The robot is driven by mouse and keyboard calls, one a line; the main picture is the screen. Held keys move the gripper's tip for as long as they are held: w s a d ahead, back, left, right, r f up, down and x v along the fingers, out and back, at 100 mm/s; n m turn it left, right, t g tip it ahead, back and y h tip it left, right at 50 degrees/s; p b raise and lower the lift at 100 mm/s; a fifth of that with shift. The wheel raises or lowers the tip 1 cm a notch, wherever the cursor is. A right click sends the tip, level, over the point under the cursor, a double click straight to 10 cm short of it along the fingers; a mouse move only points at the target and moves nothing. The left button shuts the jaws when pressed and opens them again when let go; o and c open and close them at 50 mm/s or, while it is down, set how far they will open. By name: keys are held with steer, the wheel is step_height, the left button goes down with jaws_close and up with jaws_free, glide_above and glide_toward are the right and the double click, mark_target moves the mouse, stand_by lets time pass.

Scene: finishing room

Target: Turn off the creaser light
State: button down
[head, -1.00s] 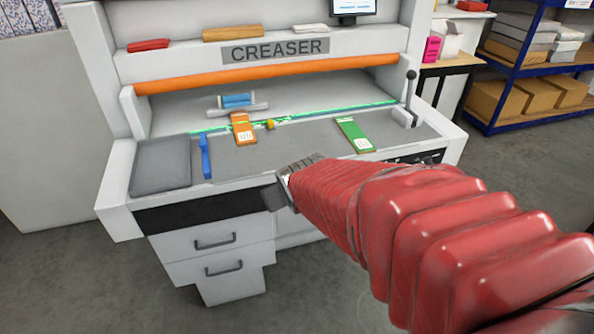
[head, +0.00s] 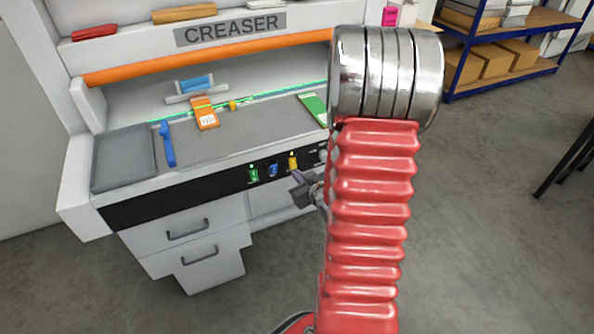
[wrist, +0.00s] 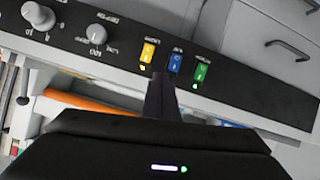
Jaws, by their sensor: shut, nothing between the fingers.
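The machine labelled CREASER (head: 234,29) has a black front panel (head: 215,188) with three rocker switches: green (head: 253,175), blue (head: 272,170) and yellow (head: 292,161). In the wrist view the yellow switch (wrist: 148,53), blue switch (wrist: 175,64) and green switch (wrist: 201,72) appear in reverse order, with their labels too small to read. Small lamps by the yellow and green switches glow. A bright green line runs along the bed. My gripper (head: 299,176) is shut and empty, close in front of the panel near the yellow switch; its fingertips (wrist: 160,78) point between yellow and blue. Contact cannot be told.
Grey knobs (wrist: 97,33) sit beside the yellow switch. An orange card stack (head: 205,113), a green card stack (head: 314,107) and a blue tool (head: 167,143) lie on the bed. Drawers (head: 190,245) are below the panel. Open floor (head: 490,200) lies to the right.

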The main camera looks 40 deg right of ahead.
mark_target(294, 167)
steer(key=s+d+f+m+t, duration=0.2)
steer(key=s+f+t, duration=0.1)
steer(key=s+f, duration=0.2)
steer(key=shift+s+d, duration=0.25)
steer(key=shift+s, duration=0.15)
steer(key=x, duration=1.4)
steer(key=shift+d, duration=0.2)
